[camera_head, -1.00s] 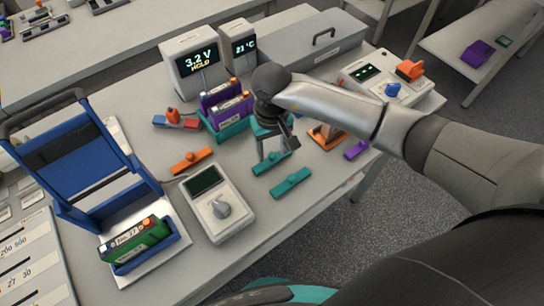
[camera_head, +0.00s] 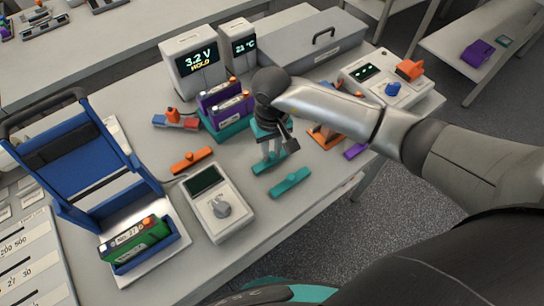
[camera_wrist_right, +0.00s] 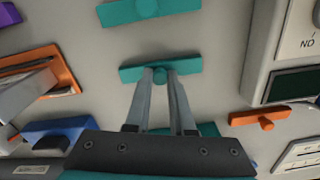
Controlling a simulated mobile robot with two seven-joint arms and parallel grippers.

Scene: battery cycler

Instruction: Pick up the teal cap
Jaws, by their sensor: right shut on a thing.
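A teal cap (camera_head: 269,161), a flat bar with a round knob, lies on the grey table in the head view. My right gripper (camera_head: 270,155) comes down over it from above. In the right wrist view, the fingertips (camera_wrist_right: 160,73) are shut on the knob of this teal cap (camera_wrist_right: 132,74), and its bar sticks out on both sides. I cannot tell any gap between the cap and the table. A second teal cap (camera_head: 290,182) lies closer to the table's front edge and also shows in the wrist view (camera_wrist_right: 148,10). My left gripper is not in view.
A grey meter with a dial (camera_head: 219,208) and an orange cap (camera_head: 192,160) are left of the gripper. A teal holder with purple batteries (camera_head: 227,105) stands behind. An orange holder (camera_head: 326,136) and a purple cap (camera_head: 355,150) are to the right.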

